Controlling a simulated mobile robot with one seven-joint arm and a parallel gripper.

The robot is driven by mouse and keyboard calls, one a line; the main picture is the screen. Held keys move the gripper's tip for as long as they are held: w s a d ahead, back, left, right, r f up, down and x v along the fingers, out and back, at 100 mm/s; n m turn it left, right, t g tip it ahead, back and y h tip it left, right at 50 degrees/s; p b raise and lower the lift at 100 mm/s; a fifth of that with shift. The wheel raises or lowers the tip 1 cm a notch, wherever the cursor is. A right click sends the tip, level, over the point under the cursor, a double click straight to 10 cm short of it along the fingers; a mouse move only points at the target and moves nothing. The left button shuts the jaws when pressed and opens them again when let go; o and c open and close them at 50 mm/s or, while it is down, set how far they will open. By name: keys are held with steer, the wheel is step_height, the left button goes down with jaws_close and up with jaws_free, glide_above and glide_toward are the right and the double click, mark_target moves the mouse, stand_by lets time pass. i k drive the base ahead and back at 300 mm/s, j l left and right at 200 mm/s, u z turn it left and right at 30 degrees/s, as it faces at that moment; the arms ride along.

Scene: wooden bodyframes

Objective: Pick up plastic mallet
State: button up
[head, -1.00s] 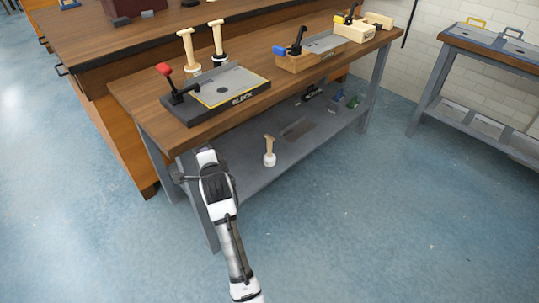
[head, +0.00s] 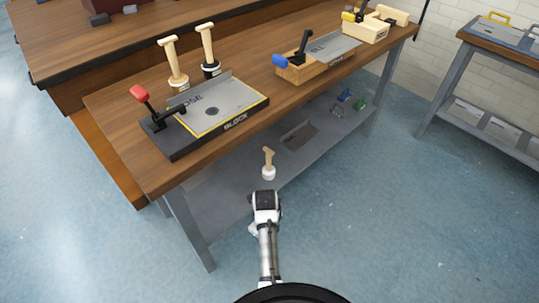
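A mallet (head: 268,163) with a pale wooden handle and a white head stands handle-up on the grey lower shelf (head: 225,205) of the workbench. Two similar tools stand handle-up on the bench top: one (head: 172,60) with a pale base at the left, and one (head: 207,48) with a dark base beside it. I cannot tell from looks alone which is plastic. My gripper (head: 266,194) is at the shelf's front edge, just below the white-headed mallet in the picture and apparently apart from it. Its fingers are hidden, so their opening does not show.
The bench top (head: 250,125) overhangs the shelf. It holds a black clamp block with a red knob (head: 205,112), a wooden one with a blue knob (head: 300,68) and a pale block (head: 365,30). Small tools (head: 345,100) lie farther along the shelf. Floor in front is clear.

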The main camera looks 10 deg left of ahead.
mark_target(268, 171)
steer(key=i+j, duration=0.1)
steer(key=i, duration=0.35)
steer(key=i+j, duration=0.15)
steer(key=i, duration=0.3)
steer(key=i+j, duration=0.1)
steer(key=i, duration=0.3)
